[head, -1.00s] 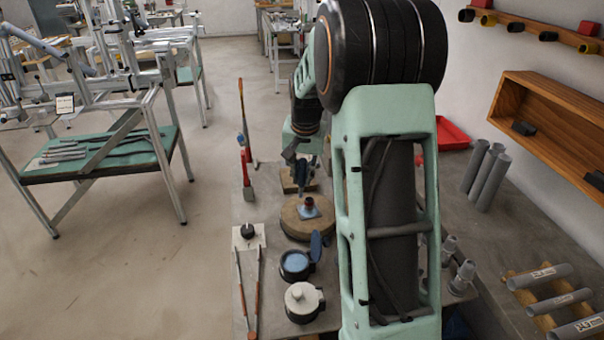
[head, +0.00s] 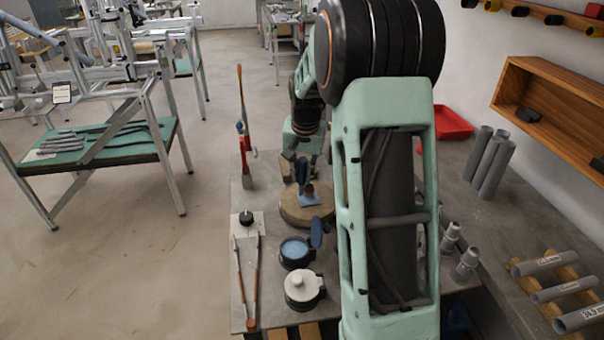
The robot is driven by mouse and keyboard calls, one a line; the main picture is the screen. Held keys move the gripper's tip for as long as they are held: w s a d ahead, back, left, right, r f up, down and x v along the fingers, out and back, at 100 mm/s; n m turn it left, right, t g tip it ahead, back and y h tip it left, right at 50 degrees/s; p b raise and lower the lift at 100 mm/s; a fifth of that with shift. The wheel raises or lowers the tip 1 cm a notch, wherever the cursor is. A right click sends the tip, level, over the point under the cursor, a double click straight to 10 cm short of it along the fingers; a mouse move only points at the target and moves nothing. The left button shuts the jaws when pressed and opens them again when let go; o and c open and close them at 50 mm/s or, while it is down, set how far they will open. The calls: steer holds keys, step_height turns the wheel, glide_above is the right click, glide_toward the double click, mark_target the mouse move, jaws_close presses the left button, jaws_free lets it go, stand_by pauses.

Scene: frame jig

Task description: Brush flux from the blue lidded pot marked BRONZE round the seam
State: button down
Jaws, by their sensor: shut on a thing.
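My gripper (head: 302,172) is shut, its dark fingers pointing down just above and behind the workpiece. What it grips is too small to make out clearly; a brush fits. The workpiece is a blue-grey plate (head: 309,201) with a short copper-brown stub (head: 309,189). It sits on a round tan block (head: 293,214). I cannot tell whether the held thing touches the seam. An open pot with blue contents (head: 295,249) stands in front of the block, its blue lid (head: 319,232) tipped up at its right. No marking is legible on it.
A second pot with a pale lid (head: 302,288) stands nearer me. Long tongs (head: 247,275) and a black knob on a white plate (head: 244,219) lie left. A red-handled tool (head: 245,165) stands at the bench's left edge. Grey cylinders (head: 489,160) stand right.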

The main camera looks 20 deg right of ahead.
steer(key=shift+f+b, duration=0.4)
steer(key=shift+f, duration=0.2)
stand_by(0.4)
steer(key=shift+w+d+r+p, duration=0.1)
steer(key=shift+w+p, duration=0.3)
steer(key=shift+w, duration=0.45)
steer(key=shift+s+b, duration=0.45)
steer(key=shift+s, duration=0.5)
steer(key=shift+w+p, duration=0.3)
steer(key=shift+w, duration=0.6)
steer(key=shift+s+b, duration=0.4)
steer(key=shift+s, duration=0.55)
